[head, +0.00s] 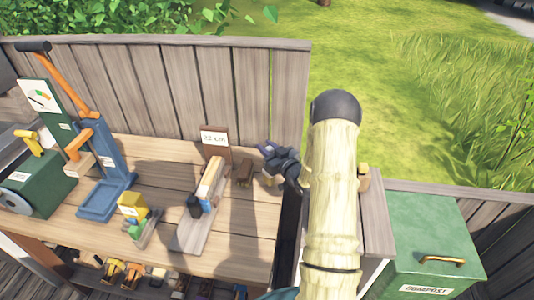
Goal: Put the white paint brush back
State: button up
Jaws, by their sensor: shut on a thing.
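My gripper (270,166) is dark grey and sits at the right end of the wooden workbench (260,225), close to the fence. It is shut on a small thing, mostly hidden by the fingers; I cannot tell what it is. I cannot make out a white paint brush for certain. Under the bench's front edge, several small items (135,272) in yellow, orange, white and brown lie in cubbies, too small to name surely.
A brown block (244,171) stands just left of my gripper. A sign reading 22 cm (214,138) stands behind a long board (200,215) with a log-like piece (210,180). A blue press (105,175) and a green machine (40,175) are left. A green compost bin (425,235) is right.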

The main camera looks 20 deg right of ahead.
jog(key=shift+f, duration=1.35)
jog(key=shift+f, duration=0.15)
jog(key=o, duration=1)
jog(key=shift+r, duration=0.2)
jog(key=shift+s+d+f, duration=0.1)
jog(key=shift+s, duration=0.15)
jog(key=s+d+b, duration=0.1)
jog(key=s, duration=0.6)
jog(key=shift+d+b, duration=0.15)
jog(key=shift+b, duration=0.25)
jog(key=shift+w, duration=0.1)
